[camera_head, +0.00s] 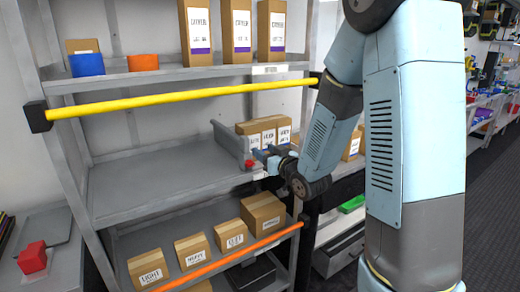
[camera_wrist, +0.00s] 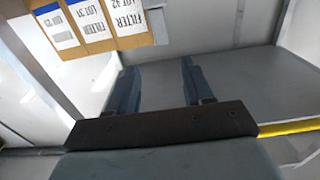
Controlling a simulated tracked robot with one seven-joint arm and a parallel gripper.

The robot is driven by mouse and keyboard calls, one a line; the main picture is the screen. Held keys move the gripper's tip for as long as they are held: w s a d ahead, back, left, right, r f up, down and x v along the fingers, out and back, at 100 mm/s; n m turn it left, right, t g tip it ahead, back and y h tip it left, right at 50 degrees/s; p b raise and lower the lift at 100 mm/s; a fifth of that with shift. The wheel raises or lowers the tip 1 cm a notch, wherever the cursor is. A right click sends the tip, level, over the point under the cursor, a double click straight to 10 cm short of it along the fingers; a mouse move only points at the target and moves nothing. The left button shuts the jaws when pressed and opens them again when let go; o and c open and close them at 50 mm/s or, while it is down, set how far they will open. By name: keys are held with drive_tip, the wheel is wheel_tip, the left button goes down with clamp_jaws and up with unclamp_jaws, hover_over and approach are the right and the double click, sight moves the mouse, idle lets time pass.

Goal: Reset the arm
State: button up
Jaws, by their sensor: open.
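My gripper (camera_head: 264,157) is at the right end of the middle shelf (camera_head: 150,185), level with it and close to a group of small labelled cartons (camera_head: 268,132). In the wrist view my gripper (camera_wrist: 157,75) shows two blue-grey fingers standing apart, with nothing between them. My blue-grey arm covers the right side of the head view and hides part of the rack there. Boxes labelled FILTER (camera_wrist: 105,18) show at the upper left of the wrist view, clear of the fingers.
A yellow bar (camera_head: 180,101) crosses the rack front above the middle shelf; an orange bar (camera_head: 235,255) crosses lower down. Tall cartons (camera_head: 237,30), a blue bin (camera_head: 87,65) and an orange bin (camera_head: 143,62) stand on the top shelf. The middle shelf's left part is bare.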

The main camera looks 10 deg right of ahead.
drive_tip(key=shift+s+d, duration=0.1)
drive_tip(key=shift+s, duration=0.15)
drive_tip(key=s+d+r+m+g+h, duration=0.3)
drive_tip(key=s+d+r+g+h, duration=0.2)
drive_tip(key=s+d+r+h, duration=0.3)
drive_tip(key=s+r+m+g+y, duration=0.1)
drive_tip(key=s+g, duration=0.5)
drive_tip(key=s, duration=1.7)
drive_tip(key=shift+d+r+m, duration=0.3)
drive_tip(key=shift+d, duration=0.1)
drive_tip(key=shift+w, duration=0.1)
idle(0.4)
